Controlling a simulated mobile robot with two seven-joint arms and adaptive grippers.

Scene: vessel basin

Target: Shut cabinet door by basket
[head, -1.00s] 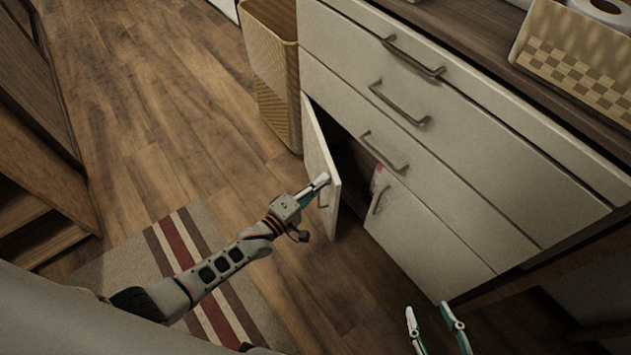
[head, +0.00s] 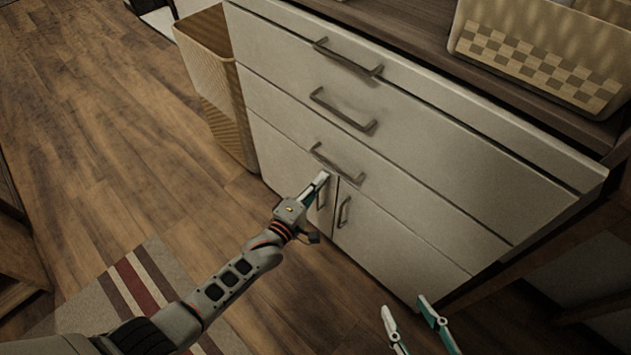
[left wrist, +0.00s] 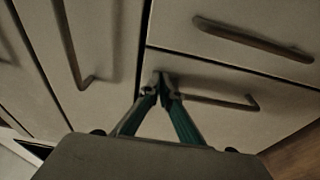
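The left cabinet door (head: 273,150), the one by the basket, is pale with a dark bar handle and looks flush, or nearly flush, with the cabinet front. In the left wrist view its panel (left wrist: 232,123) lies behind my left gripper. My left gripper (head: 322,178) is shut, its fingertips against the door's upper corner beside the handle. In the left wrist view the fingertips (left wrist: 163,82) meet at one end of the handle (left wrist: 218,101); I see nothing held between them. My right gripper (head: 403,304) is open and empty, low in front of the cabinet.
A tall wicker basket (head: 208,75) stands on the floor left of the cabinet. The right cabinet door (head: 390,235) is closed, with closed drawers (head: 385,140) above. A checkered basket (head: 535,55) sits on the countertop. A striped rug (head: 140,285) lies at left; wooden floor is clear around it.

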